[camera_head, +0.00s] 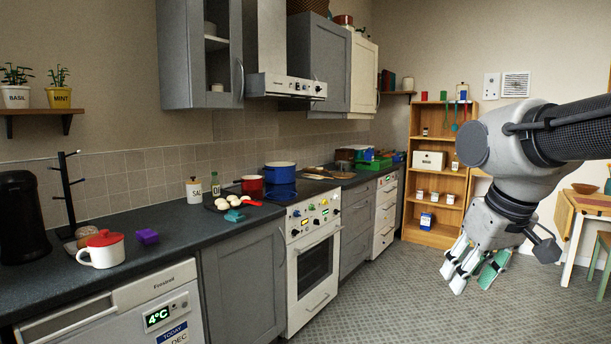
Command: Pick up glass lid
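I cannot make out a glass lid for certain in the head view. A blue pot (280,173) and a red pot (252,186) stand on the stove area. A low, roundish item (318,171) lies behind the blue pot, too small to identify. My gripper (472,284) hangs fingers-down at the right, over the floor and well away from the counter. Its white and green fingers look apart, with nothing held between them.
The dark counter (165,222) runs along the left wall, with a red-lidded white mug (101,250), a purple block (147,237) and several eggs (228,201). A wooden shelf (437,180) stands behind; a table (590,203) is at right. The middle floor is clear.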

